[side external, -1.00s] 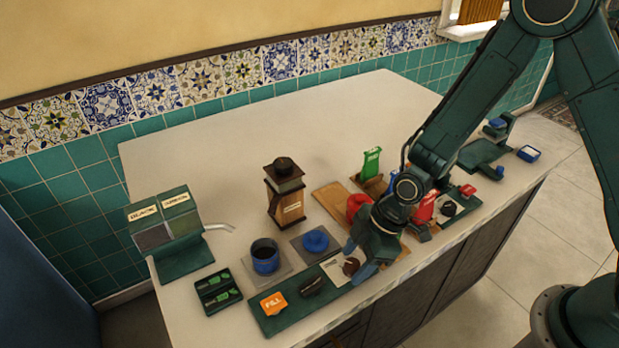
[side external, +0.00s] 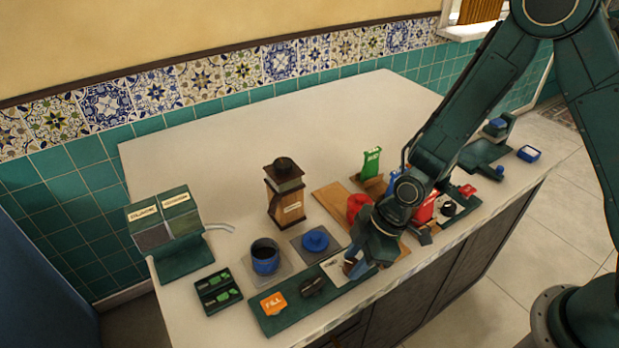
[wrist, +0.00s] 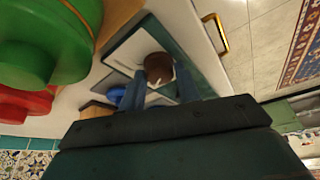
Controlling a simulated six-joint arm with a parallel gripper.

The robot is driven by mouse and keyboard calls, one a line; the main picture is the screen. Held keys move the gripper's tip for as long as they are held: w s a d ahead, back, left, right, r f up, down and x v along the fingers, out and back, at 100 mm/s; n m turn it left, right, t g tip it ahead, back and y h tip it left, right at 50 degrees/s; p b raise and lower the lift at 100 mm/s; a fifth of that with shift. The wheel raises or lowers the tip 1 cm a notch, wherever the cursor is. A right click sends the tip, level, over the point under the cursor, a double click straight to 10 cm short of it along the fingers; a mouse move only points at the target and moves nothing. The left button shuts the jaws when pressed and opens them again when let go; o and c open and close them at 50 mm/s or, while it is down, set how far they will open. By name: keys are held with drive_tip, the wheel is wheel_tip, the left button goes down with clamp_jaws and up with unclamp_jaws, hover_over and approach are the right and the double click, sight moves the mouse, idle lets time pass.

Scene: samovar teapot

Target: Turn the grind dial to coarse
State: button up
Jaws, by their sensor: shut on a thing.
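The grind dial is a round brown knob with a white pointer mark (wrist: 158,66), on a pale plate (wrist: 131,50) on a dark green board. In the side view the plate (side external: 331,267) shows at the right part of the green board (side external: 283,318), and the dial is mostly hidden behind my fingers. My gripper (wrist: 158,84) has its blue fingers on either side of the dial and is shut on it. In the side view my gripper (side external: 357,267) is down at the plate. The plate's markings are too small to read.
Left of the dial on the board are a dark knob (side external: 312,285) and an orange FILL tag (side external: 273,303). Behind stand a blue lid (side external: 315,241), a blue cup (side external: 265,257) and a wooden grinder (side external: 285,193). Red and green items crowd my arm. The counter's back is clear.

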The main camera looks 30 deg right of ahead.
drive_tip(key=m+t+h, duration=0.1)
drive_tip(key=m, duration=0.2)
drive_tip(key=m+t, duration=0.1)
drive_tip(key=m, duration=0.2)
drive_tip(key=shift+s+a+h, duration=0.15)
drive_tip(key=shift+h, duration=0.25)
drive_tip(key=m+h, duration=0.1)
drive_tip(key=m, duration=0.3)
drive_tip(key=shift+a, duration=0.1)
drive_tip(key=shift+m+t+h, duration=0.3)
drive_tip(key=shift+m+h, duration=0.5)
drive_tip(key=shift+m, duration=0.7)
drive_tip(key=o, duration=1)
drive_tip(key=shift+c, duration=0.2)
drive_tip(key=v, duration=1.3)
drive_tip(key=shift+r, duration=0.35)
